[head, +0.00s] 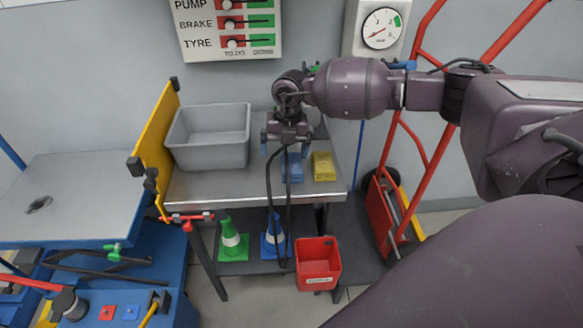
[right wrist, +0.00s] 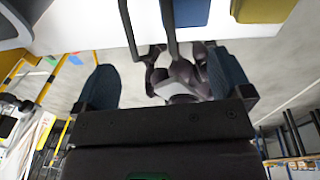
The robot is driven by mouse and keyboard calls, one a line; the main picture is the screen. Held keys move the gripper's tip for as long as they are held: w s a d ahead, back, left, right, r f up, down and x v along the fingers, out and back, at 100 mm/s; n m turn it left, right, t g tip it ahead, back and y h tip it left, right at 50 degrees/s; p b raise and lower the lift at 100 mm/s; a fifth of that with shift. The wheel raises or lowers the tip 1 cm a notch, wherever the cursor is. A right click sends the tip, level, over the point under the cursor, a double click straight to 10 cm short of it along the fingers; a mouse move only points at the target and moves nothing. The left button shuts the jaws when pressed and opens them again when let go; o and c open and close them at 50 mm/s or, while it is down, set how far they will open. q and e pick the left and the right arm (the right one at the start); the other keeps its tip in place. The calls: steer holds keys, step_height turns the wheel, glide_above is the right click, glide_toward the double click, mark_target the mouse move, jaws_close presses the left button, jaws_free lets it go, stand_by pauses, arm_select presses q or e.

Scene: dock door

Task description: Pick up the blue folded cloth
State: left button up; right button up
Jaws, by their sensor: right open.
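The blue folded cloth (head: 294,168) lies on the grey metal bench top, partly hidden behind my right gripper and its cables in the head view. In the right wrist view the blue cloth (right wrist: 187,10) shows at the top edge, cut off by the frame. My right gripper (head: 285,151) points down over the bench by the cloth. In the right wrist view its blue fingers (right wrist: 165,80) stand wide apart with nothing held between them, and the cloth is beyond them. My left gripper is not in view.
A yellow folded cloth (head: 323,167) lies just right of the blue one. A grey bin (head: 208,150) stands on the bench to the left, beside a yellow upright panel (head: 156,140). A red bin (head: 318,265) and cones are below. A red hand truck (head: 384,216) stands right.

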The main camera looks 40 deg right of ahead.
steer(key=w+d+r+h, duration=0.1)
steer(key=d+r, duration=0.1)
steer(key=d, duration=0.1)
glide_above(292, 164)
steer(key=shift+m+h, duration=0.3)
step_height(292, 164, down, 5)
steer(key=shift+s+r+b, duration=0.1)
steer(key=shift+s+b, duration=0.05)
steer(key=shift+b, duration=0.25)
steer(key=shift+f, duration=0.7)
step_height(292, 164, down, 5)
steer(key=shift+r+b, duration=0.15)
steer(key=shift+b, duration=0.45)
steer(key=shift+r, duration=0.1)
